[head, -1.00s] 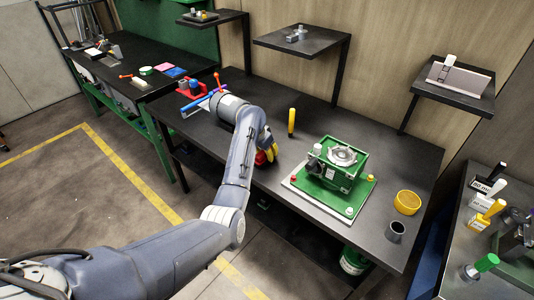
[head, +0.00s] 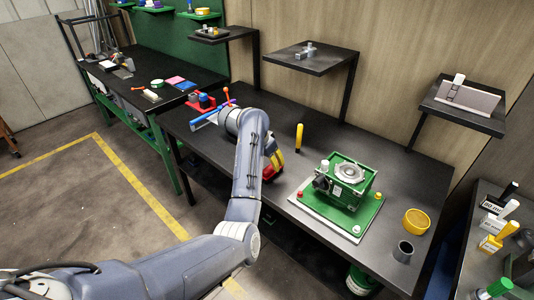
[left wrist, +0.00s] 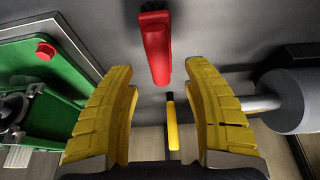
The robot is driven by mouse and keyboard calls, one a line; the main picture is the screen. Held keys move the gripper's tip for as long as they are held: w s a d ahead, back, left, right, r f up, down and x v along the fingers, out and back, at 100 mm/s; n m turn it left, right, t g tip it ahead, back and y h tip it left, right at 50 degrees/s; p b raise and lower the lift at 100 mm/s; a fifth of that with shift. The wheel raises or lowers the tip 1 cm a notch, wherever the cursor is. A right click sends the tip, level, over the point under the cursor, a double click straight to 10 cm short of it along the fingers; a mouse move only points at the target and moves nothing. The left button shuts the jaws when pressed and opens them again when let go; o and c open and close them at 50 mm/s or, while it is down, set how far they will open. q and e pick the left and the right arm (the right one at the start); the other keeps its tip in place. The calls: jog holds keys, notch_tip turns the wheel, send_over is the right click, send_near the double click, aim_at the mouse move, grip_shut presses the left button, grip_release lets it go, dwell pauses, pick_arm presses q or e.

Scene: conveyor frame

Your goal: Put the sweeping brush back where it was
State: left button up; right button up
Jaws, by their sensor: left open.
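My left gripper (left wrist: 160,85) has two yellow fingers, spread open with nothing clasped. A red-handled brush (left wrist: 154,48) with dark bristles at the top of the picture shows in the left wrist view, between and beyond the fingertips, with gaps on both sides. In the head view my left gripper (head: 273,158) is low over the middle bench, partly hidden by my arm. A red part (head: 268,172) shows by its fingers; I cannot tell clearly whether it is the brush. My right gripper is not in view.
A yellow-handled tool (head: 299,136) stands behind the gripper. The green machine on its plate (head: 345,188) is to the right, with a yellow ring (head: 416,221) and a dark cup (head: 403,251). A red holder (head: 201,102) is to the left. A grey cylinder (left wrist: 285,100) is beside the right finger.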

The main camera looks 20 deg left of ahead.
pick_arm(q)
jog(key=shift+v, duration=3.1)
